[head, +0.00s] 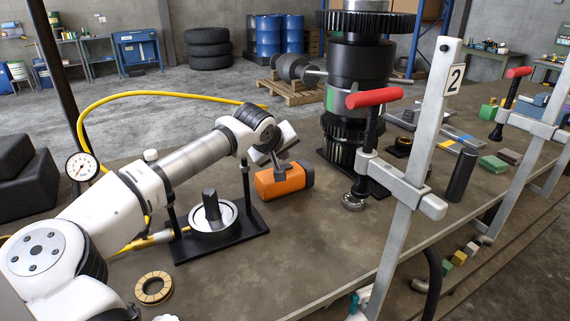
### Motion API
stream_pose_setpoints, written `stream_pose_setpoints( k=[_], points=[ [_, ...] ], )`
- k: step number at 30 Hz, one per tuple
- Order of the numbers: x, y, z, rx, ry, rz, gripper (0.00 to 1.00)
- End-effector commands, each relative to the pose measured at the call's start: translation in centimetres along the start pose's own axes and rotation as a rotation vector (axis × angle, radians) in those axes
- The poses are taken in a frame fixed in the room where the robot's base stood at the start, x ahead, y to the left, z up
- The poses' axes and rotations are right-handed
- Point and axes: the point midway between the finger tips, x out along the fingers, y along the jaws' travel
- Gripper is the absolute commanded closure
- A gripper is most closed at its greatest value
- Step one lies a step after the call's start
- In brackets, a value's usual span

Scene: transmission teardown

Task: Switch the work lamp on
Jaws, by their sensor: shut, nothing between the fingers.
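The work lamp appears to be the orange body with a dark end (284,181) lying on the bench in the middle of the head view. No glow shows on it. My gripper (279,172) is shut and empty, pointing down at the lamp's upper left part. Its fingertips overlap the lamp's top in the picture. I cannot tell whether they touch it. The lamp's switch cannot be made out; the fingers may hide it.
A black stand with a round metal part (213,219) is close left of the lamp. A tall dark gear stack (358,75) stands behind right. A red-handled clamp (374,97) stands at right front. A yellow hose (150,94) arches behind my arm. The front bench is mostly clear.

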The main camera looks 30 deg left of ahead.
Motion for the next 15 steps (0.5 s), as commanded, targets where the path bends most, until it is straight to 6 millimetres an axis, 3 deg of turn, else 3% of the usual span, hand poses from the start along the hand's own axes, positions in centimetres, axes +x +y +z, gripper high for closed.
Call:
stream_pose_setpoints(
  k=[15],
  points=[
    [-3.6,2.6,-2.6,0.001,0.000,0.000,1.00]
  ],
)
